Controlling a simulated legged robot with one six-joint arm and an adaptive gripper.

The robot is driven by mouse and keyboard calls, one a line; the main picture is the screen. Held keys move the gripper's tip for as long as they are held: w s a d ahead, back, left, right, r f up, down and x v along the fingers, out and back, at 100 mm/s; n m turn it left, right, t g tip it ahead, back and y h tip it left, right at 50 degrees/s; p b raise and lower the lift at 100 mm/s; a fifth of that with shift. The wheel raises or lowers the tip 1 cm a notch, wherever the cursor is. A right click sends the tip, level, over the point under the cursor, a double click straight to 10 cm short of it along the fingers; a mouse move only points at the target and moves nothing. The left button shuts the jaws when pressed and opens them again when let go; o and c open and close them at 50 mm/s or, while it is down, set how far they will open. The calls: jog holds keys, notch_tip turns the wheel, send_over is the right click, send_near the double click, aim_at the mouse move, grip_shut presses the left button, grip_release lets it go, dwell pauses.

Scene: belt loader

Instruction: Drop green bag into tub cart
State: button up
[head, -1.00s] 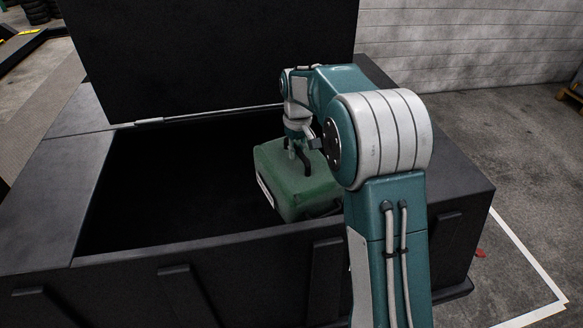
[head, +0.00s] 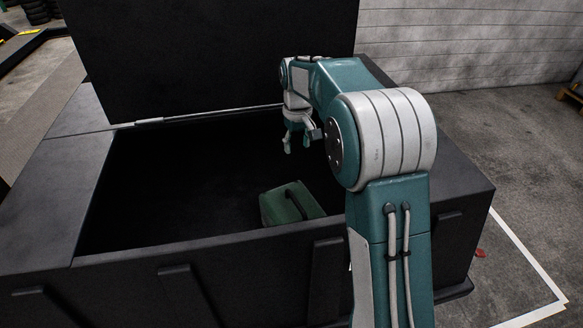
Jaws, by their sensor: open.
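The green bag (head: 283,206), with a dark handle on top, is inside the black tub cart (head: 160,255), low behind the near wall. The wall hides its lower part, so I cannot tell whether it rests on the floor of the tub. My gripper (head: 297,146) is open and empty above the tub opening, higher than the bag and apart from it.
The cart's dark raised lid (head: 210,55) stands at the back of the opening. A flat cover (head: 45,200) spans the cart's left side. A pale wall (head: 470,40) stands behind, and open concrete floor (head: 530,170) lies to the right.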

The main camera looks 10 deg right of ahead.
notch_tip(320, 180, up, 9)
jog(key=shift+r, duration=0.2)
dwell(0.5)
jog(key=s+r+m+t, duration=0.1)
jog(key=s+r+t, duration=0.35)
jog(key=s, duration=1.15)
jog(key=s+f+m, duration=0.1)
jog(key=s+f, duration=0.2)
jog(key=s, duration=0.5)
jog(key=s+f+m+t, duration=0.1)
jog(key=s+f, duration=0.1)
jog(key=s, duration=0.7)
jog(key=shift+f, duration=0.4)
